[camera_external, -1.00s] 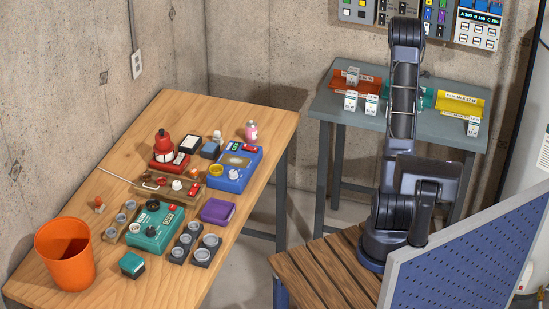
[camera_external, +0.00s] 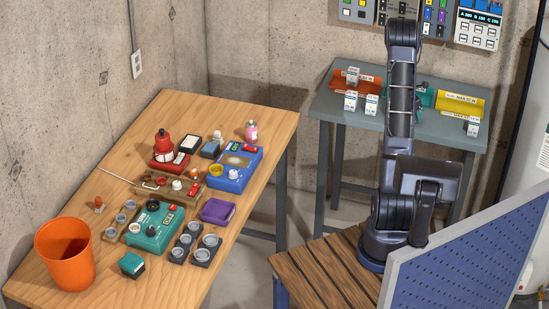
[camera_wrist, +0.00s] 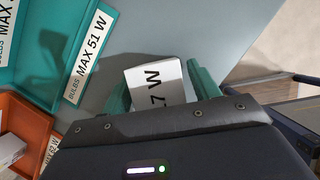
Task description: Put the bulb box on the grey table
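In the wrist view, a white bulb box (camera_wrist: 158,86) with "7 W" visible on its face sits between the two teal fingers of my gripper (camera_wrist: 160,90). Both fingers lie close against its sides, and its lower part is hidden by the gripper body. The grey table (camera_wrist: 165,25) shows behind the box; I cannot tell the gap between them. In the external view the grey table (camera_external: 330,108) stands against the back wall. My arm covers most of my gripper and the held box there.
A teal tray (camera_wrist: 75,55) marked "MAX 51 W" and an orange tray (camera_wrist: 25,120) lie left of my gripper. Outside, a yellow tray (camera_external: 460,103) and small white boxes (camera_external: 350,101) stand on the grey table. A wooden table (camera_external: 245,112) holds several devices and an orange bin (camera_external: 65,257).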

